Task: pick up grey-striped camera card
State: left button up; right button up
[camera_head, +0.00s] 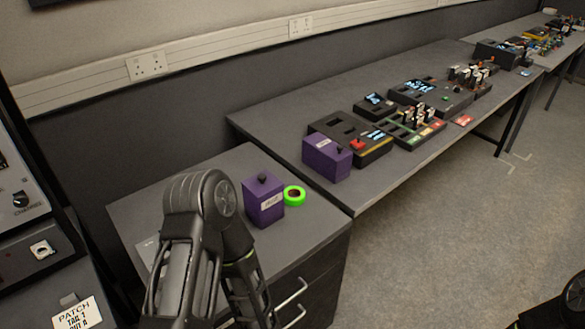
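I cannot make out a grey-striped camera card in the head view. Several small coloured cards lie far off, among them a red one (462,120) near the front edge of the long table and others in a dark slotted tray (408,139). They are too small to read. One of my dark arms rises at the bottom left and bends over the near cabinet. Its gripper does not show. A dark part at the bottom right corner is cut off, and no other gripper shows.
The near cabinet (225,174) holds a purple box (264,207) and a green tape roll (294,195). Another purple box (327,158) and black equipment stand on the long table (290,105). A dark rack with a "PATCH" label (78,313) is at left. Floor at right is clear.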

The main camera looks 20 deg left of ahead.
aim_at(407, 117)
jog(key=u, duration=1.25)
jog(key=z, duration=1.25)
jog(key=i+l+u, duration=0.1)
jog(key=u, duration=0.3)
jog(key=l+u, duration=0.2)
jog(key=u, duration=0.25)
jog(key=i+l+u, duration=0.1)
jog(key=u, duration=0.3)
jog(key=l+u, duration=0.15)
jog(key=l, duration=0.4)
jog(key=l+u, duration=0.15)
jog(key=l, duration=0.4)
jog(key=l+u, duration=0.2)
jog(key=l, duration=0.3)
jog(key=k+l+u, duration=0.15)
jog(key=l, duration=0.4)
jog(key=l+u, duration=0.15)
jog(key=l, duration=0.35)
jog(key=k+l, duration=0.1)
jog(key=l, duration=0.35)
jog(key=k+l, duration=0.15)
jog(key=l, duration=0.25)
jog(key=i, duration=0.3)
